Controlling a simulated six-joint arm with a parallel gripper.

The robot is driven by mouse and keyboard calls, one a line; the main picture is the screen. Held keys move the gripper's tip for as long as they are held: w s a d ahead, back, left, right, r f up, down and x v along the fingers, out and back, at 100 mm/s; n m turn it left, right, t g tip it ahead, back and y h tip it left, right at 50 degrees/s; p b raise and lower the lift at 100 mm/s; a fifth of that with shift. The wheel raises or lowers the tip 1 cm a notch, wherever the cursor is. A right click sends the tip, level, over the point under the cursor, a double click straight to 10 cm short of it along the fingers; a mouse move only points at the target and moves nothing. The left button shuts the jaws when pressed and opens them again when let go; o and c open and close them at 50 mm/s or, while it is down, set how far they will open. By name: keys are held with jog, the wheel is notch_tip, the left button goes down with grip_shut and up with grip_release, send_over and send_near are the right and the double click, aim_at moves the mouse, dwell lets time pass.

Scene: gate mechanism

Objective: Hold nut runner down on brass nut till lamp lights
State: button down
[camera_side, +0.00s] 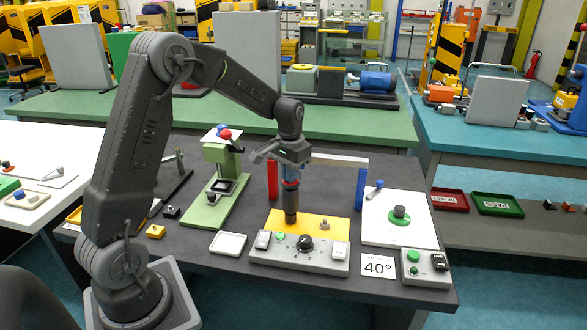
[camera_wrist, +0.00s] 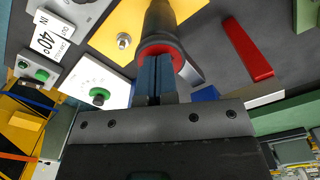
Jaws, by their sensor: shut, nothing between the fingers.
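The nut runner (camera_side: 291,206) is a dark upright cylinder with a red collar, standing on the yellow plate (camera_side: 313,224). It also shows in the wrist view (camera_wrist: 160,22). My gripper (camera_side: 290,180) is above it, its blue fingers shut and empty. In the wrist view the fingertips (camera_wrist: 154,62) meet or overlap the red collar; I cannot tell how firmly they touch. Whatever is under the runner is hidden. I cannot tell which part is the lamp or whether it is lit.
A control panel (camera_side: 300,256) with a black knob lies in front of the plate. A red post (camera_side: 272,181) and blue post (camera_side: 361,190) stand behind, joined by a pale bar. A green press (camera_side: 218,180) is left; a white plate (camera_side: 385,232) and green-button box (camera_side: 425,268) are right.

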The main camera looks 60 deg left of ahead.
notch_tip(320, 180, up, 10)
dwell(1.1)
jog(key=shift+d+r, duration=0.1)
jog(key=s+d+r+m+t, duration=0.2)
jog(key=s+d+r+t, duration=0.3)
jog(key=s+d, duration=0.9)
jog(key=s+d+f+m, duration=0.1)
jog(key=s+d, duration=0.2)
jog(key=s, duration=0.5)
jog(key=shift+s+d+t, duration=0.25)
jog(key=shift+d+t, duration=0.05)
jog(key=shift+d, duration=0.1)
